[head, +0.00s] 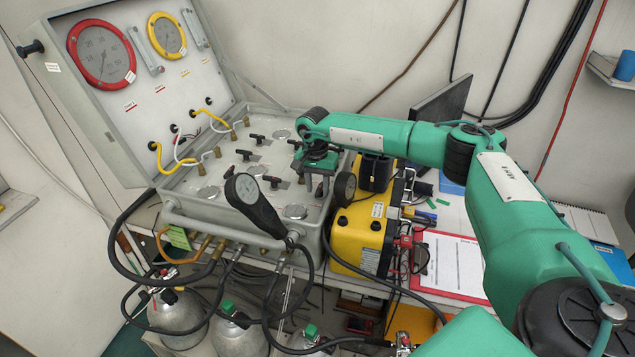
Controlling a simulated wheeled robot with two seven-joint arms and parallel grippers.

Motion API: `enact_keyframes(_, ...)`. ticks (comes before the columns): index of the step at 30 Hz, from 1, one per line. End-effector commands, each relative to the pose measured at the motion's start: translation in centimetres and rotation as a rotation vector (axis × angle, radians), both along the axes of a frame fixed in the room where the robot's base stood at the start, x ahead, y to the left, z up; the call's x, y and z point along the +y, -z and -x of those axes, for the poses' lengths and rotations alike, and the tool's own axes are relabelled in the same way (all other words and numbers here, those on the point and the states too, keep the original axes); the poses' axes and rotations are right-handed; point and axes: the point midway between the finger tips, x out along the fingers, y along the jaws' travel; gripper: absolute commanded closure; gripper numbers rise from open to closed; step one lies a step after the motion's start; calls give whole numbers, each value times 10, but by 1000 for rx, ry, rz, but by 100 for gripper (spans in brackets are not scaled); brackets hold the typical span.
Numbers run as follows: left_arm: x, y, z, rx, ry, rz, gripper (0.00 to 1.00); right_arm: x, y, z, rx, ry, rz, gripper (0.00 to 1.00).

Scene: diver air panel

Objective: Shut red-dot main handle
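The grey air panel case (172,197) stands open on the bench, with several small black handles on its flat face. One black handle (272,181) is near the middle, and others (257,138) (245,154) lie further back. I cannot make out a red dot on any of them. My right gripper (317,184) points down over the right edge of the panel, right of these handles. Its fingers are small and partly hidden in the picture, so I cannot tell whether they are open or touching a handle. My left gripper is not in view.
A large black handheld gauge (254,205) rises at the panel's front edge. A yellow box (362,238) stands close to the panel's right side. Hoses and cylinders (176,312) are below the front. A red clipboard (449,265) lies to the right. The raised lid (113,130) holds gauges.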

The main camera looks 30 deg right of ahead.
Motion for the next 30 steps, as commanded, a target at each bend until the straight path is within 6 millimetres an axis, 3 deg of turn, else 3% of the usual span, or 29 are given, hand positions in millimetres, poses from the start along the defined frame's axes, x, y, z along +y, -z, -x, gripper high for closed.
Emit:
enact_keyframes(8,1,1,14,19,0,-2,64,0,1,0,0,0,0,68)
enact_keyframes(13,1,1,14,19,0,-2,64,0,1,0,0,0,0,100)
enact_keyframes(23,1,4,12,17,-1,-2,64,0,2,-1,-1,21,-1,100)
enact_keyframes(30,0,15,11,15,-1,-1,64,1,4,-3,-1,131,0,100)
